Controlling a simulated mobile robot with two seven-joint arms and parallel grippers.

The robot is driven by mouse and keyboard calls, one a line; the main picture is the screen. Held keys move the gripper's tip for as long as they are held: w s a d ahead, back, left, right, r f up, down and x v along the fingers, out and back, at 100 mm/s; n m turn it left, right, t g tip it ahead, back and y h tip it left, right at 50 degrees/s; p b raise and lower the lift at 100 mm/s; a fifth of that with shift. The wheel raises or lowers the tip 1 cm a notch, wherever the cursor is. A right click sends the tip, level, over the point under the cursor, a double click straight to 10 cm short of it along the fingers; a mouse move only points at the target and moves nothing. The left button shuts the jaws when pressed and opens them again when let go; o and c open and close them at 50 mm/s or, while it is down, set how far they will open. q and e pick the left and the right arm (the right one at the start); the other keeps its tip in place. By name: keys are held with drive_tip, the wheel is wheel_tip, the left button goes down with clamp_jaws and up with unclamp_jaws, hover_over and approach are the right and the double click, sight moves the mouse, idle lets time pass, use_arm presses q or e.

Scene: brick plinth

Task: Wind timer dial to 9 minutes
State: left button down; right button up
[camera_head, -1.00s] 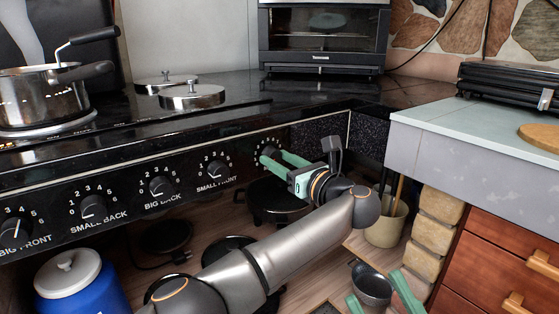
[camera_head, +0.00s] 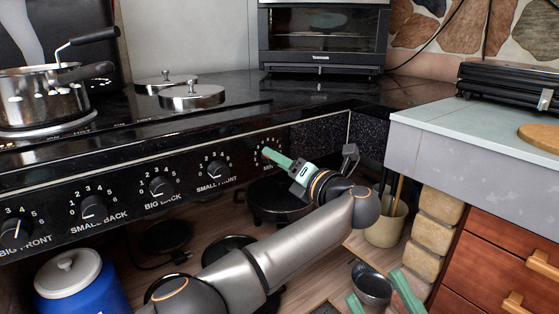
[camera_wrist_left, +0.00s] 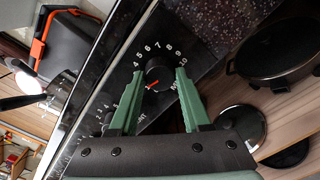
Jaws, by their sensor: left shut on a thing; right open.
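The timer dial (camera_wrist_left: 160,73) is a round black knob with a red pointer mark, ringed by white numbers, at the right end of the stove panel. In the left wrist view the red mark points to the lower left, before the 4. My left gripper (camera_head: 274,156) is at the dial, with its green fingers on either side of it; it is shut on the dial. In the head view the fingers and hand hide most of the dial. My right gripper (camera_head: 382,295) is at the bottom right, open, its green fingers apart.
More knobs, such as the small front knob (camera_head: 216,168), line the black panel to the left. A pot (camera_head: 42,98) stands on the stove. A black pan (camera_head: 272,200) sits below the panel. A drawer cabinet (camera_head: 500,255) is at the right.

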use_arm(q)
drive_tip(key=shift+a+m+p, duration=0.1)
drive_tip(key=shift+m+p, duration=0.7)
drive_tip(key=shift+m, duration=16.1)
drive_tip(key=shift+c, duration=1.8)
unclamp_jaws()
